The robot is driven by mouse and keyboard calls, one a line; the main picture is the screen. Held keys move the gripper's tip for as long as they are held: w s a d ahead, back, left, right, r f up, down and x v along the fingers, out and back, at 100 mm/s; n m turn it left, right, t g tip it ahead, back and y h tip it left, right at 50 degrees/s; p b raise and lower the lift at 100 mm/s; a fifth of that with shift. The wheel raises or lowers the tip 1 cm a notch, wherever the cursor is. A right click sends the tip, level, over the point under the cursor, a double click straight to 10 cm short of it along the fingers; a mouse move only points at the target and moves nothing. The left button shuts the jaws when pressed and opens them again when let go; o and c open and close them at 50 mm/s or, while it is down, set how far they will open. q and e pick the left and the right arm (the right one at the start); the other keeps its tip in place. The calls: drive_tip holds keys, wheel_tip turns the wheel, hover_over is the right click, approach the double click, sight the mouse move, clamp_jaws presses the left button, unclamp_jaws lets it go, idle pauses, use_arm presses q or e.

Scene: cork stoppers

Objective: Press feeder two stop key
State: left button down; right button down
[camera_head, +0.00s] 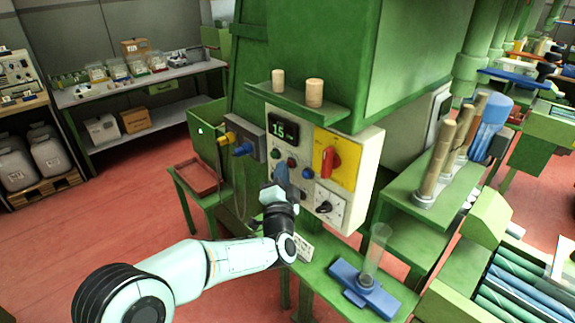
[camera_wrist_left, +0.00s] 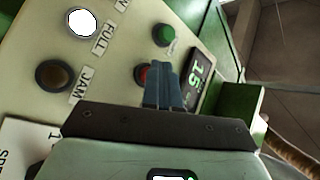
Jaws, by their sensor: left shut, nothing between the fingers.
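The pale control panel (camera_head: 312,150) has a lit display (camera_head: 284,131) reading 15. A red button (camera_head: 291,161) sits below the display. In the left wrist view the same panel shows a red button (camera_wrist_left: 143,75), a green button (camera_wrist_left: 163,35), a lit white lamp by the FULL label (camera_wrist_left: 82,22) and a dark lamp by the JAM label (camera_wrist_left: 53,75). My left gripper (camera_head: 281,168) is shut and empty in front of the panel. In the left wrist view its fingertips (camera_wrist_left: 167,68) partly overlap the red button; I cannot tell whether they touch it. My right gripper is out of view.
A red rotary switch (camera_head: 332,160) on a yellow plate and a black knob (camera_head: 323,207) are right of the gripper. Two corks (camera_head: 314,93) stand on the green shelf above. A blue-based clear tube (camera_head: 366,277) stands on the green bench below right.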

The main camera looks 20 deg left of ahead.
use_arm(q)
drive_tip(key=shift+s, duration=0.15)
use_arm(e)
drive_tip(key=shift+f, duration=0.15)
use_arm(q)
drive_tip(key=shift+s+a+b, duration=0.3)
drive_tip(key=shift+s+b, duration=0.2)
drive_tip(key=shift+s, duration=0.2)
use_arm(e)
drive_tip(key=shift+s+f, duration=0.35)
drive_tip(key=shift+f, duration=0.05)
